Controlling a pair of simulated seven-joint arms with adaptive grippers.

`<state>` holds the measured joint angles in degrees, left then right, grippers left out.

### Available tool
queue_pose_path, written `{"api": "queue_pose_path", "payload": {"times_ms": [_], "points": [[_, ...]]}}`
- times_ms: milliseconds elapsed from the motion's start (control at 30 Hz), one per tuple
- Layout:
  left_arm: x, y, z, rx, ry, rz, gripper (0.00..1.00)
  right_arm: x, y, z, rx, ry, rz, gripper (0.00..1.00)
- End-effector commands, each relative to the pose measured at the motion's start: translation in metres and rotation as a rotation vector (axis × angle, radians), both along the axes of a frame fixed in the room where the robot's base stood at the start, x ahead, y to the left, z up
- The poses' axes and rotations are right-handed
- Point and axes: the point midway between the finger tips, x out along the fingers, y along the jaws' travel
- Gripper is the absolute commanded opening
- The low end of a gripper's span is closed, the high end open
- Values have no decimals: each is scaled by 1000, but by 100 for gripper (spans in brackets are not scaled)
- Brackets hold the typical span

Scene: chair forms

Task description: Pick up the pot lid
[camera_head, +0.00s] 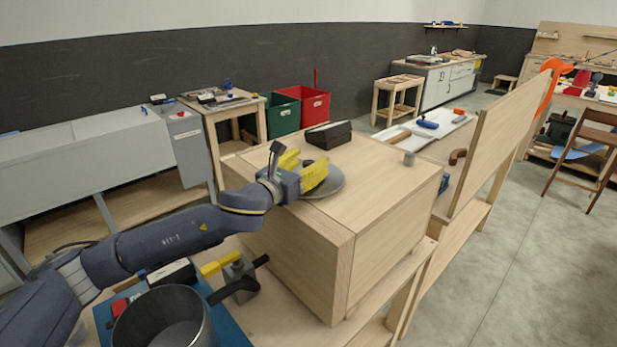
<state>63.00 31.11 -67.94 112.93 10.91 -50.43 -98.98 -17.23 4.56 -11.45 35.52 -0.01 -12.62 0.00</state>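The pot lid (331,188) is a round grey disc lying on the top of a light wooden cabinet, partly hidden behind my gripper. My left gripper (304,170) is over the lid, with its two yellow fingers apart. A small dark part, seemingly the lid's knob, shows between the fingers; I cannot tell whether they touch it. A grey pot (163,318) with a dark handle stands open at the bottom of the view. My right gripper is out of view.
The wooden cabinet (345,250) stands under the lid. A black box (328,134) lies just behind the lid, and a small grey cylinder (409,158) stands near the cabinet's right corner. A tall wooden panel (497,140) rises at the right. A yellow-and-grey tool (220,263) lies near the pot.

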Motion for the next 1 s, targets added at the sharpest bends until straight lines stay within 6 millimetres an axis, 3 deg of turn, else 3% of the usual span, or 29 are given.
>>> {"api": "queue_pose_path", "payload": {"times_ms": [67, 467, 1000], "points": [[0, 0, 0, 0, 0, 0, 47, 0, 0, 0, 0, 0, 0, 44], [0, 0, 0, 0, 0, 0, 0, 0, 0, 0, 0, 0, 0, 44], [0, 0, 1, -1, -2, 0, 0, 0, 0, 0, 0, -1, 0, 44]]}}
